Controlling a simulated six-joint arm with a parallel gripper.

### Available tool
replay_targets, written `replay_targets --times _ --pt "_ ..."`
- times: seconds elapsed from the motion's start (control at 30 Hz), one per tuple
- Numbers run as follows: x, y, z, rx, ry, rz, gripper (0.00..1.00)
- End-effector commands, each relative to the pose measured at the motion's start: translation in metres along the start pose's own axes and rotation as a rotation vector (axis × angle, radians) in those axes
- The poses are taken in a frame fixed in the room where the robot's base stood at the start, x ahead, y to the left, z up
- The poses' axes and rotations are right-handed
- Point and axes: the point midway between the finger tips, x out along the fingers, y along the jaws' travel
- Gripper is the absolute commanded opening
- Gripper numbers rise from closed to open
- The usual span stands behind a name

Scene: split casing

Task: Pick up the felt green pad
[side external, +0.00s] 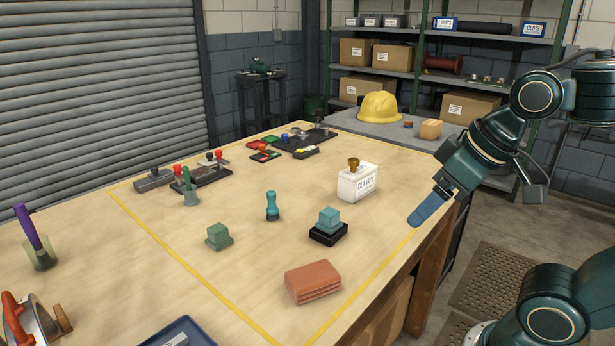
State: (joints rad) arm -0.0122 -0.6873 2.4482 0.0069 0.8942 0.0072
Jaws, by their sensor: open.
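The green pad (218,237) is a small, muted green stepped block, wide at the base. It rests on the wooden table, left of the middle of the yellow-outlined area. Nothing covers it. My gripper (420,217), with blue fingers, hangs over the table's right edge, well to the right of the pad and apart from it. It is open, with nothing visible in it; its fingers overlap in this view.
Between them stand a teal peg (272,206), a teal block on a black base (328,231) and a white clamps box (357,183). A terracotta stack (313,281) lies in front. Toggle clamps (200,176) stand behind the pad. The table (170,262) around the pad is clear.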

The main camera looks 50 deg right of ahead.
Motion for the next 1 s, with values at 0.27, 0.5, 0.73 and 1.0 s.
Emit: replay_targets --times 0.27,0.5,0.73,1.0 --pt "0.008 -0.006 -0.059 0.002 -0.018 -0.004 0.73" --pt "0.026 -0.016 -0.116 0.007 -0.034 -0.004 0.73" --pt "0.055 -0.029 -0.167 0.010 -0.046 -0.005 0.73" --pt "0.100 -0.049 -0.219 0.012 -0.062 -0.002 0.73"
